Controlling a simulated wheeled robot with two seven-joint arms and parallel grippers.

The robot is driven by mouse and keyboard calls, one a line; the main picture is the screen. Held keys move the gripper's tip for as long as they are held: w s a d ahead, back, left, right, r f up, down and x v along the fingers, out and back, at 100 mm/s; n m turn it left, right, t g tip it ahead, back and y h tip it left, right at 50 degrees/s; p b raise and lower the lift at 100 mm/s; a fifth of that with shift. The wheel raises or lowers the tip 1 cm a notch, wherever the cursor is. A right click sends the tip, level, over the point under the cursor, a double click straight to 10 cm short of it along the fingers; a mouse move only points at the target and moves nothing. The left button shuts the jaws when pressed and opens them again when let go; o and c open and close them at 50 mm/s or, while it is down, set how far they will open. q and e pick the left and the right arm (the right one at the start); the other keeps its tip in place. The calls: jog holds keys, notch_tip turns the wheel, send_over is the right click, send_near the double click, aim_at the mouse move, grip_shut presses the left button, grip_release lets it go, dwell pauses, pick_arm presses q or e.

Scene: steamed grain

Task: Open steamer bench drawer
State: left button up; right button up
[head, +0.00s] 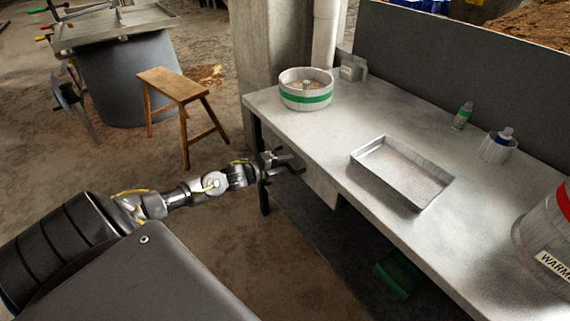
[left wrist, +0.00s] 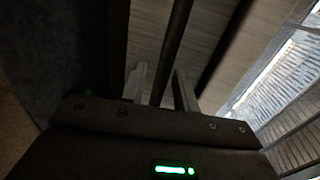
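The steamer bench (head: 345,150) is a long grey worktop on the right in the head view. Its drawer front (head: 319,187) is a pale panel under the near edge, partly hidden by my gripper. I see no clear gap that shows the drawer pulled out. My left gripper (head: 285,162) is at the drawer front. In the left wrist view, its two fingers (left wrist: 160,85) stand apart with a dark bar (left wrist: 177,35), apparently the drawer handle, running between them. Small gaps seem to show beside the bar; contact is unclear. My right gripper is not in view.
On the bench stand a round tub with a green band (head: 305,90), a shallow metal tray (head: 400,172), a small bottle (head: 462,116), a cup (head: 497,147) and a labelled warmer (head: 545,240). A wooden stool (head: 178,90) stands left. A green object (head: 397,274) lies under the bench.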

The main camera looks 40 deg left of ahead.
pick_arm(q)
jog(key=shift+w, duration=0.1)
grip_shut()
